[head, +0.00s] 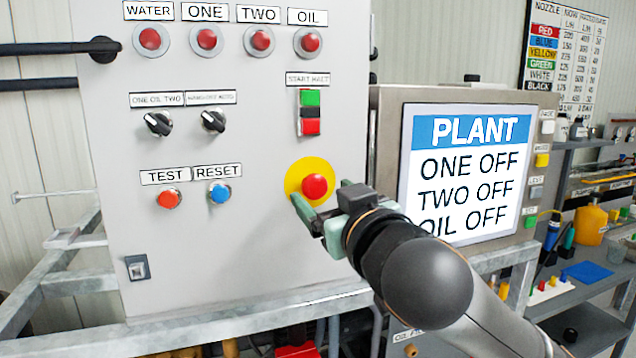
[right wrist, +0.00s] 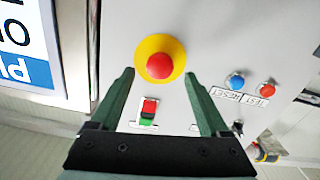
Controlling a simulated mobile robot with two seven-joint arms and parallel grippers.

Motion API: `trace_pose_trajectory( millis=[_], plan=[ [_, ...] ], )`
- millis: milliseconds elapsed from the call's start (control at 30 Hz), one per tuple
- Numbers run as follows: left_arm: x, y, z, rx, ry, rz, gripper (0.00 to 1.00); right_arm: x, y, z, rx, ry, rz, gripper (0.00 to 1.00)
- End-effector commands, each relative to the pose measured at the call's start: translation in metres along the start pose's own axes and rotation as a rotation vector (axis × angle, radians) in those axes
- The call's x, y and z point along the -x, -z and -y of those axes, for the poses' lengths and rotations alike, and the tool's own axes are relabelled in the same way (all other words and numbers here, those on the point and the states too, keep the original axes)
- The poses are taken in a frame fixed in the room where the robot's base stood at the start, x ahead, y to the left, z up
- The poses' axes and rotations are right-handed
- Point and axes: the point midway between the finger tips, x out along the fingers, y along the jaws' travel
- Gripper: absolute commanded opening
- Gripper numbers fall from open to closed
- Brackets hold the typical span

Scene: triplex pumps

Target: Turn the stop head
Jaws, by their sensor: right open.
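The stop head (head: 314,187) is a red round button on a yellow disc (head: 294,177), low on the right side of the grey control panel. My right gripper (head: 322,195) is open and empty in front of it, at the lower right. In the right wrist view, the red head (right wrist: 160,66) lies between and just beyond the two green fingertips (right wrist: 158,76). The tips show on either side of the yellow disc. I cannot tell how much gap is left in depth. My left gripper is not in view.
Above the stop head is a green and red start/halt switch (head: 310,112). To its left are an orange test button (head: 169,199) and a blue reset button (head: 220,193). A plant screen (head: 467,165) stands close on the right. A metal rail (head: 215,325) runs below the panel.

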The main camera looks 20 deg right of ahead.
Motion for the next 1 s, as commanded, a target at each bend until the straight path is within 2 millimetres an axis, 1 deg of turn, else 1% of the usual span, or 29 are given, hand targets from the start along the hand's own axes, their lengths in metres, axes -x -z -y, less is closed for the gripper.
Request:
trace_pose_trajectory(
  millis=[33, 100, 233, 400, 633, 1000],
  plan=[
    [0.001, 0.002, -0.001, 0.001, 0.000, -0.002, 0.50, -0.009, 0.000, -0.001, 0.001, -0.003, 0.002, 0.80],
    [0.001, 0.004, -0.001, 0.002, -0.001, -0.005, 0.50, -0.018, 0.001, -0.001, 0.000, -0.002, 0.001, 0.80],
    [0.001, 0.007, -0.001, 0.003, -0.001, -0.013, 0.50, -0.030, 0.001, -0.001, 0.000, -0.001, 0.000, 0.80],
    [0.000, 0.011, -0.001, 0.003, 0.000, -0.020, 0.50, -0.036, 0.000, 0.000, 0.000, -0.001, -0.001, 0.80],
    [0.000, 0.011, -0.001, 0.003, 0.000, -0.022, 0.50, -0.036, 0.000, 0.000, 0.000, 0.000, -0.001, 0.78],
    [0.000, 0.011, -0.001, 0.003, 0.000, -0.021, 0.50, -0.036, 0.000, 0.000, 0.000, 0.000, -0.001, 0.37]
  ],
)
